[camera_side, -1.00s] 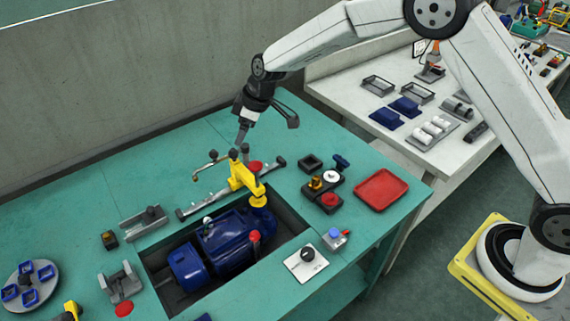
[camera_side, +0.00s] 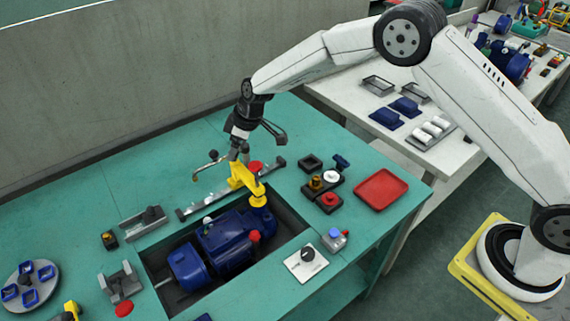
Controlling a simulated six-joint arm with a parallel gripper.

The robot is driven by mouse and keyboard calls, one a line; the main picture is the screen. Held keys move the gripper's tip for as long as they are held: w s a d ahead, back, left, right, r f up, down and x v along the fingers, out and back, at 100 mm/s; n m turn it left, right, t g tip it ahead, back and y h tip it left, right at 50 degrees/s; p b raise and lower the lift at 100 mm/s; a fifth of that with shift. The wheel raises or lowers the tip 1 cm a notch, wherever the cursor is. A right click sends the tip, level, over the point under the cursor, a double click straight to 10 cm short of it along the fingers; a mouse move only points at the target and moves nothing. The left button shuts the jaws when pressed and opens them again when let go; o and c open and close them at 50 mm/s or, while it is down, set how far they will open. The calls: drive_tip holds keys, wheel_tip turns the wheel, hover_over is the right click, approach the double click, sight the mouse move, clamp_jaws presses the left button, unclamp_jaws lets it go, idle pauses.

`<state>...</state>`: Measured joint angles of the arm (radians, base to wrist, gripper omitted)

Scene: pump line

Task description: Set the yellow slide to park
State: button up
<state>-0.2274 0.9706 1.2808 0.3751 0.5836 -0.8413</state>
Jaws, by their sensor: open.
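The yellow slide (camera_side: 243,177) sits on a grey rail (camera_side: 196,207) behind the blue motor (camera_side: 225,238), with a yellow arm reaching forward to a round yellow end above the motor. My gripper (camera_side: 240,156) points down at the top of the slide, its fingers around or just above a small dark part there. I cannot tell if they touch it. The jaws are open. The fingers partly hide the top of the slide. No park marking can be read.
A red knob (camera_side: 256,167) stands close to the right of the slide. A thin brass-tipped lever (camera_side: 205,164) lies to its left. A dark block with knobs (camera_side: 322,190) and a red tray (camera_side: 381,190) are to the right. The bench behind the rail is mostly clear.

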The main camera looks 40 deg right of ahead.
drive_tip(key=shift+x, duration=1.15)
clamp_jaws()
idle(0.7)
